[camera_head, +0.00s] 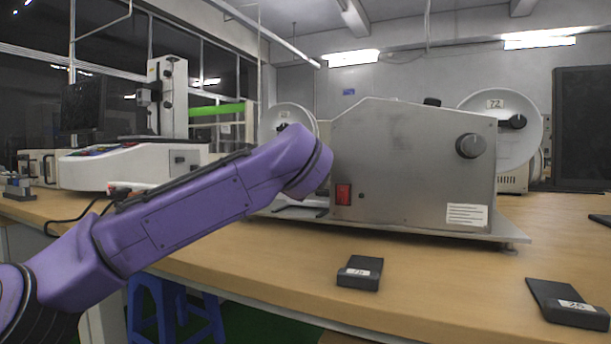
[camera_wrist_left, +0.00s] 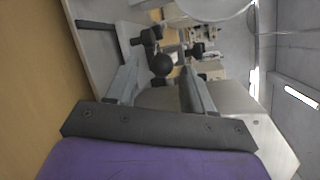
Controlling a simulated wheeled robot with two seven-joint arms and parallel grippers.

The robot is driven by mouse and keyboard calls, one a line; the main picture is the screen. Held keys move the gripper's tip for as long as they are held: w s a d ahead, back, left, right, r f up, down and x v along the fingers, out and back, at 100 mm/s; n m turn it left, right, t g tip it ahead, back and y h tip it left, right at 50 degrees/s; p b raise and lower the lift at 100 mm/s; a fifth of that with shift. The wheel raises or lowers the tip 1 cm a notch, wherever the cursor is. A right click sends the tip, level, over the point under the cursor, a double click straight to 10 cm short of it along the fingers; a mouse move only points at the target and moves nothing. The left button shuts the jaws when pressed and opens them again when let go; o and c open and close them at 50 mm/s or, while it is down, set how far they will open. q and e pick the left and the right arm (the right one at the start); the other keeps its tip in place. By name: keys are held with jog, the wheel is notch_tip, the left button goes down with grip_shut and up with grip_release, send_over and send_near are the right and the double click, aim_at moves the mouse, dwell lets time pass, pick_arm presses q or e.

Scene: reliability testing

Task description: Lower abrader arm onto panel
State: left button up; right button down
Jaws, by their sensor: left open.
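The abrader is a grey metal machine (camera_head: 410,165) on the wooden bench, with a red switch and a dark knob on its near face. My left arm reaches from the left to the machine's left end; its gripper is hidden there in the head view. In the left wrist view my left gripper (camera_wrist_left: 160,66) is open. A black ball knob (camera_wrist_left: 161,65) shows between its fingers, near the tips; I cannot tell whether they touch it. Dark arm parts (camera_wrist_left: 150,38) show beyond the knob. I cannot make out the panel clearly. My right gripper is out of view.
White discs stand at the machine's left (camera_head: 290,117) and right (camera_head: 505,125). Two black blocks, one nearer the middle (camera_head: 360,272) and one at right (camera_head: 568,303), lie on the bench (camera_head: 440,275). A white instrument (camera_head: 130,165) stands behind my arm. The bench front between the blocks is clear.

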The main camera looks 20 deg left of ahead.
pick_arm(q)
jog(key=p+v, duration=0.1)
jog(key=v, duration=0.8)
jog(key=shift+s+d, duration=0.15)
jog(key=shift+s, duration=0.2)
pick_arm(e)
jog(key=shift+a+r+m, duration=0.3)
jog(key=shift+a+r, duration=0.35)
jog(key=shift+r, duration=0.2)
pick_arm(q)
jog(key=shift+r, duration=0.1)
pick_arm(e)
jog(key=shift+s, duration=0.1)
